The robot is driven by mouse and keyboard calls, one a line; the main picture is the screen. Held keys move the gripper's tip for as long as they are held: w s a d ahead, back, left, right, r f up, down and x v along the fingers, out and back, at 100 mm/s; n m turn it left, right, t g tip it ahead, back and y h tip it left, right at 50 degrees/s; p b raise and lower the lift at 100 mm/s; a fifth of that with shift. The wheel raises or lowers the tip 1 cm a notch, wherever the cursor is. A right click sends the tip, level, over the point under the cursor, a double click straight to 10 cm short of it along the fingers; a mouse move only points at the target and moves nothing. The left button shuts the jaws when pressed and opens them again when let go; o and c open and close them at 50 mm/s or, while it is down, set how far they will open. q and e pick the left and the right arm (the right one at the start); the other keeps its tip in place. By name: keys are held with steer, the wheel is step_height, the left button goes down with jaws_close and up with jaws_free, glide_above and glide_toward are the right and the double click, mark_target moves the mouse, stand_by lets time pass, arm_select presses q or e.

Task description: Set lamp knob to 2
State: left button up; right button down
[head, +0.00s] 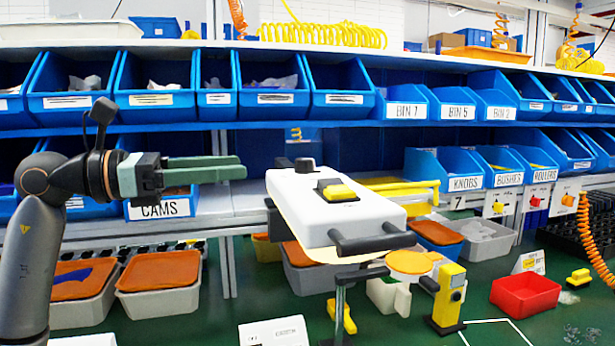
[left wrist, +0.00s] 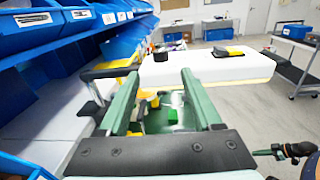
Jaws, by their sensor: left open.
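A white box-shaped unit (head: 330,216) with rounded edges stands in the middle of the head view. A round black knob (head: 304,164) sits on its far end, and a yellow piece on a black base (head: 340,191) sits nearer its middle. I cannot tell which is the lamp knob, and no number markings are legible. My left gripper (head: 243,169) is open and empty, left of the unit and apart from it. In the left wrist view, the unit (left wrist: 205,68) is beyond the open fingers (left wrist: 160,78), with the black knob (left wrist: 161,56) at its left end.
Blue bins (head: 155,88) line the shelves behind. Lidded grey boxes (head: 158,287) are below left. A yellow device (head: 448,298), a red tray (head: 525,295) and an orange disc (head: 409,262) are at right. Open space lies between my left gripper and the unit.

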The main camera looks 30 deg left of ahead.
mark_target(305, 159)
arm_select(q)
steer(key=p+x, duration=0.1)
steer(key=x, duration=0.2)
steer(key=p+x, duration=0.2)
steer(key=x, duration=0.2)
steer(key=p+x, duration=0.2)
steer(key=x, duration=0.2)
steer(key=shift+r, duration=0.25)
steer(key=shift+w+d+f, duration=0.15)
steer(key=shift+w+d, duration=0.2)
steer(key=shift+w, duration=0.1)
arm_select(e)
steer(key=shift+m+h, duration=0.3)
steer(key=shift+s+d+r, duration=0.3)
steer(key=shift+d+r, duration=0.3)
steer(key=shift+r, duration=0.2)
steer(key=shift+s+d+r, duration=0.25)
steer(key=shift+d+r, duration=0.35)
steer(key=shift+r, duration=0.15)
arm_select(q)
steer(key=shift+c, duration=0.2)
jaws_close()
